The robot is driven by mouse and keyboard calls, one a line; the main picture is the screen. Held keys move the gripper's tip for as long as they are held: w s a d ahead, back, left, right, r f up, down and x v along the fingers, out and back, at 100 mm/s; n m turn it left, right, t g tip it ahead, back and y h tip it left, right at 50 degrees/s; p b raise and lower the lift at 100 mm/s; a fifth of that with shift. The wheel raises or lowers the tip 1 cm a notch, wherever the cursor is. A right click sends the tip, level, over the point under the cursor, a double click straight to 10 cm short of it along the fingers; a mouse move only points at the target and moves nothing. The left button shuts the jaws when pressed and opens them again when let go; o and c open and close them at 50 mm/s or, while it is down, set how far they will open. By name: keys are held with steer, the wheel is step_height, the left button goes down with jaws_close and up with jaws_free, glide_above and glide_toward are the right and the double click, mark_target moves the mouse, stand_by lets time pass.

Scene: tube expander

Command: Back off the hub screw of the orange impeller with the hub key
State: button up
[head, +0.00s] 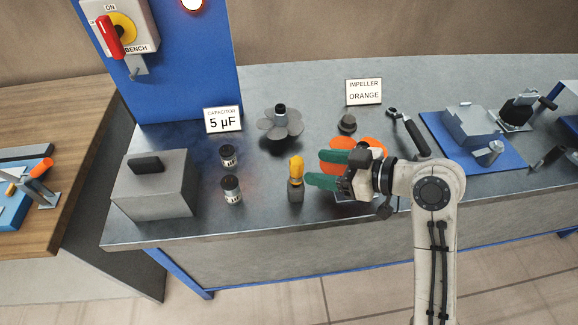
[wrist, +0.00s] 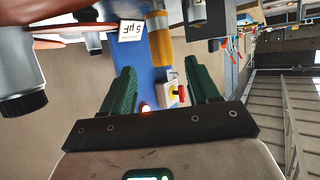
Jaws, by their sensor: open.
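The orange impeller (head: 372,143) lies on the grey bench, partly hidden behind my gripper. An upright tool with a yellow handle (head: 296,166) in a dark grey holder, possibly the hub key, stands just left of my gripper (head: 317,168). My gripper's green fingers point left and are spread apart, with nothing seen between them. In the wrist view the gripper (wrist: 163,75) is also open, and a yellow-orange cylinder (wrist: 160,38), probably that handle, shows beyond the fingertips.
A grey impeller (head: 280,125), two black capacitors (head: 231,189) and a grey box (head: 155,185) stand to the left. A black-handled tool (head: 412,133) lies right of the orange impeller, beside a blue mat (head: 505,159).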

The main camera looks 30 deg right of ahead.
mark_target(296, 179)
steer(key=p+x, duration=0.1)
steer(key=x, duration=0.7)
steer(key=shift+w+a+f+p, duration=0.1)
steer(key=shift+a+p, duration=0.2)
steer(key=c, duration=1)
